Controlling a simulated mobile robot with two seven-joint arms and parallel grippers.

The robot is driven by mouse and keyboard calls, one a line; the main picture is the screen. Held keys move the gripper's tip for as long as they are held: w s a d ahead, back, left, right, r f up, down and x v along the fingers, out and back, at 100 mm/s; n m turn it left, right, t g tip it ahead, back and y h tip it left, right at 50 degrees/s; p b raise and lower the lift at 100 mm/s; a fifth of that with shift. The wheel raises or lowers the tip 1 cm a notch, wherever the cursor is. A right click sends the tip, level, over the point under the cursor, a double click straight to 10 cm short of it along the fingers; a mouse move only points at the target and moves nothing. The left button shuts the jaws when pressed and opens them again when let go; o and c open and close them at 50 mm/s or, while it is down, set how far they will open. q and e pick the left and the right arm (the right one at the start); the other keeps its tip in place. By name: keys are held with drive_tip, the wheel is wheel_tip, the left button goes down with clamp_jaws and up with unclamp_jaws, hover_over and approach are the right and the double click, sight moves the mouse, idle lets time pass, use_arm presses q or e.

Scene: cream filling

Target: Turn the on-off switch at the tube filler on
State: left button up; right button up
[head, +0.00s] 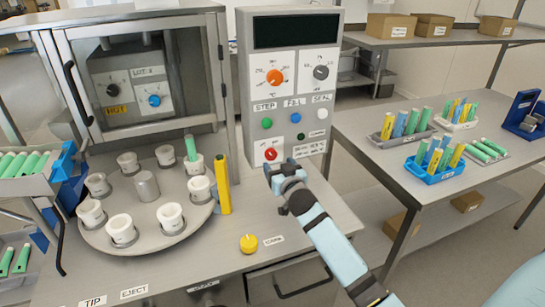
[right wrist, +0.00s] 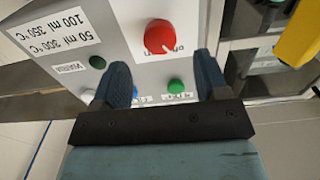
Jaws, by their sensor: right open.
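The tube filler's control panel (head: 291,85) stands upright right of the glass-fronted cabinet. The red on-off switch (head: 271,154) is a round knob with a white pointer mark, low on the panel's left side. It also shows in the right wrist view as a red knob (right wrist: 160,36), on a white label. My right gripper (head: 283,172) is just in front of the panel's lower edge, close to the knob. In the right wrist view its two blue fingers (right wrist: 158,68) are apart, with nothing between them. The knob shows beyond the fingertips, apart from them. My left gripper is not in view.
Left of the panel are a turntable (head: 150,238) with several white cups, and a yellow post (head: 222,185). A yellow knob (head: 248,243) is on the counter in front. A side table (head: 385,160) with tube racks stands right. Orange and grey dials sit above the red knob.

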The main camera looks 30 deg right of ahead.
sight(272, 156)
drive_tip(key=x, duration=0.5)
drive_tip(key=shift+w, duration=0.15)
drive_tip(key=c, duration=0.9)
